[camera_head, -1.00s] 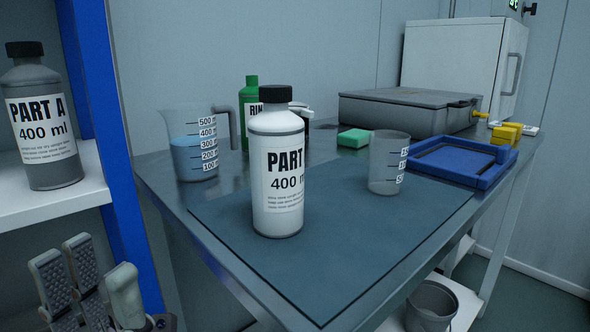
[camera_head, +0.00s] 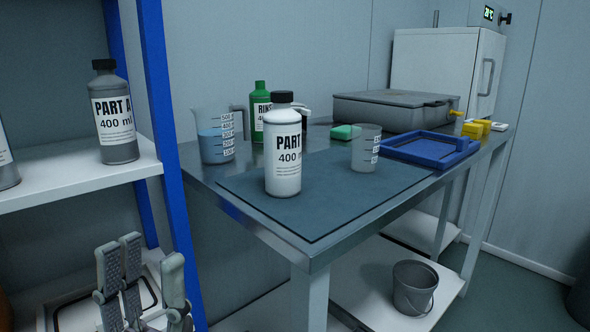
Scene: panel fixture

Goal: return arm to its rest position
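My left gripper (camera_head: 146,262) is at the lower left, in front of the shelf unit. Its grey fingers point up and stand apart with nothing between them. It is clear of the bottles and the worktable. My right gripper is not in view.
A grey Part A bottle (camera_head: 116,146) stands on the white shelf (camera_head: 75,182) beside a blue post (camera_head: 166,150). The worktable (camera_head: 330,232) holds a white bottle (camera_head: 284,160), a beaker (camera_head: 214,148), a cup (camera_head: 365,150) and a blue tray (camera_head: 430,160). A bucket (camera_head: 411,290) stands below.

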